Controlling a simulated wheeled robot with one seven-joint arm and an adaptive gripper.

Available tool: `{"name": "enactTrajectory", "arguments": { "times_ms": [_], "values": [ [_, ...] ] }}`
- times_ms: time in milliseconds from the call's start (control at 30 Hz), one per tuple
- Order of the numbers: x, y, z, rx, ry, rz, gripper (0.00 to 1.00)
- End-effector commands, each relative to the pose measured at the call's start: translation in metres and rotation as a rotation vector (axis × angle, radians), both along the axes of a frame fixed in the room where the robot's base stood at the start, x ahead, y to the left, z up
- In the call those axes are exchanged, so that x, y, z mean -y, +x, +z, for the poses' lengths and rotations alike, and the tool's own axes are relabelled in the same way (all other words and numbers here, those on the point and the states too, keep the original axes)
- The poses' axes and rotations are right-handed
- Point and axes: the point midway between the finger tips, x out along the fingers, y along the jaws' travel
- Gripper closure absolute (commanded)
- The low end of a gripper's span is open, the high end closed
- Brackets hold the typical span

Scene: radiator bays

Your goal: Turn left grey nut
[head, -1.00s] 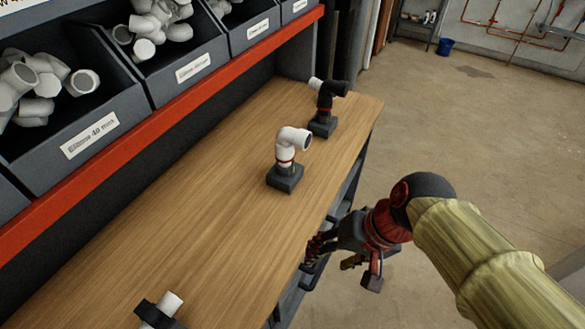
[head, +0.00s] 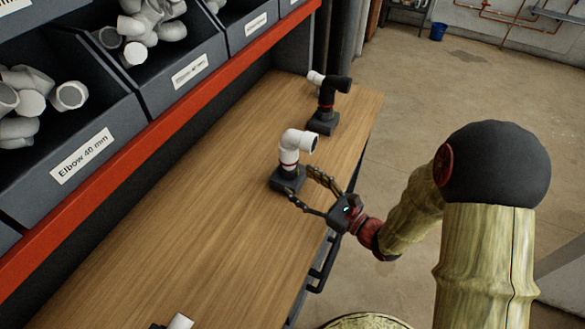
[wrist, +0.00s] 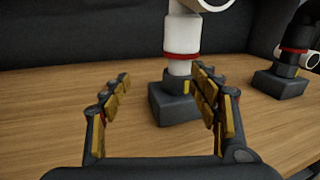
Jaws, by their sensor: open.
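A white elbow pipe (head: 298,143) with a red ring stands upright on a dark grey block (head: 282,183) on the bench. Under the ring is a short dark grey collar, seen in the wrist view (wrist: 177,82), which looks like the left grey nut. My gripper (head: 300,184) is open and empty, low over the bench, its fingers pointing at this fitting from the front. In the wrist view the collar lies beyond and between the fingertips (wrist: 160,72), nearer the right finger, which overlaps the block's right edge. I cannot tell whether they touch.
A black elbow fitting (head: 327,98) on its own block stands farther back to the right. It shows at the right of the wrist view (wrist: 295,62). Bins of white elbows (head: 82,158) line the back above a red rail. The wooden bench (head: 190,240) is clear nearby.

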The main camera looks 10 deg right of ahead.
Motion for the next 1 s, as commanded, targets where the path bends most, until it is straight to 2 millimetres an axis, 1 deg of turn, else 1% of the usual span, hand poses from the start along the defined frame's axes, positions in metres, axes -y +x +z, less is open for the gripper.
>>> {"name": "enactTrajectory", "arguments": {
  "times_ms": [33, 100, 200, 367, 600, 700, 833, 1000],
  "values": [
    [0.009, 0.004, -0.007, -0.014, 0.02, -0.042, 0.39],
    [0.018, 0.007, -0.013, -0.024, 0.037, -0.082, 0.39],
    [0.022, 0.011, -0.018, -0.03, 0.047, -0.107, 0.39],
    [0.013, 0.025, -0.018, -0.028, 0.048, -0.107, 0.39],
    [-0.008, 0.055, -0.018, -0.028, 0.048, -0.106, 0.39],
    [-0.014, 0.065, -0.018, -0.028, 0.048, -0.107, 0.39],
    [-0.018, 0.072, -0.018, -0.029, 0.047, -0.109, 0.39],
    [-0.019, 0.074, -0.017, -0.03, 0.047, -0.11, 0.39]
  ]
}}
